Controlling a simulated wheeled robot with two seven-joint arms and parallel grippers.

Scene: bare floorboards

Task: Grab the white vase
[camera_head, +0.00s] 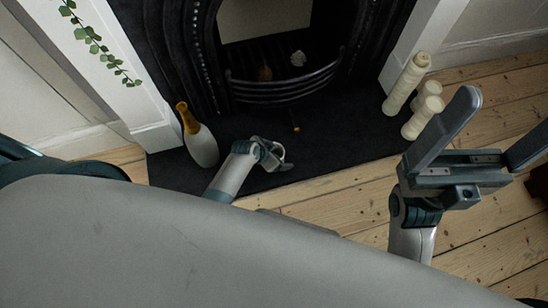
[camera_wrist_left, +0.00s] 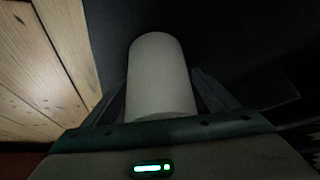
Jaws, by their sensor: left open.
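A white bottle-shaped vase with a mustard-gold neck (camera_head: 203,148) stands on the dark hearth at the left in the head view. My left gripper (camera_head: 276,158) is low over the hearth, right of the vase and apart from it; its fingers are mostly hidden there. In the left wrist view a plain white rounded cylinder (camera_wrist_left: 160,75) shows between the dark fingers of the left gripper (camera_wrist_left: 160,100). I cannot tell whether this is the vase or whether it is touched. The jaws are open. My right gripper (camera_head: 500,125) is open and empty, at the right.
Several cream pillar candles (camera_head: 407,85) stand at the hearth's right end, close behind my right gripper in the picture. A black fireplace with a curved grate (camera_head: 285,90) is at the back. The dark hearth (camera_head: 325,145) is mostly clear; bare floorboards (camera_head: 350,205) lie in front.

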